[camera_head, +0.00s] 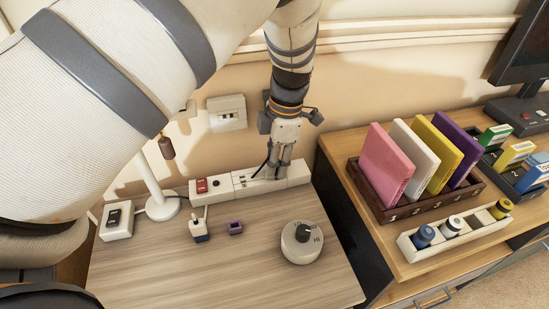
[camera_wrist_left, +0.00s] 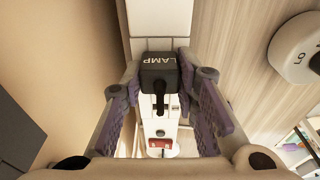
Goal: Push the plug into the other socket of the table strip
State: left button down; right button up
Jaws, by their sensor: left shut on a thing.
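The white table strip (camera_head: 298,174) lies along the wall edge of the wooden desk, with a red switch (camera_head: 202,186) at its left end. My left gripper (camera_head: 277,170) points down over the right half of the strip. In the left wrist view it is shut on the black plug (camera_wrist_left: 160,68), marked LAMP, with a finger on each side. The plug is over the strip (camera_wrist_left: 160,18), its dark cord leading toward the red switch end. The plug's underside is hidden, so I cannot tell whether its pins are in a socket. My right gripper is not in view.
A round dial (camera_head: 302,242), a purple block (camera_head: 235,227) and a small toggle switch (camera_head: 200,228) stand in front of the strip. A white lamp stand (camera_head: 160,206) is at left. A side table at right holds a rack (camera_head: 440,203) of coloured panels. The desk front is clear.

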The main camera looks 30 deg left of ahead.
pick_arm(q)
jog(key=shift+f, duration=0.15)
jog(key=c, duration=1.2)
grip_release()
jog(key=r, duration=0.4)
jog(key=w+r, duration=0.1)
jog(key=r, duration=0.3)
jog(key=d+r, duration=0.1)
jog(key=r, duration=0.3)
jog(key=shift+w+d, duration=0.1)
jog(key=shift+w, duration=0.1)
jog(key=shift+f, duration=0.1)
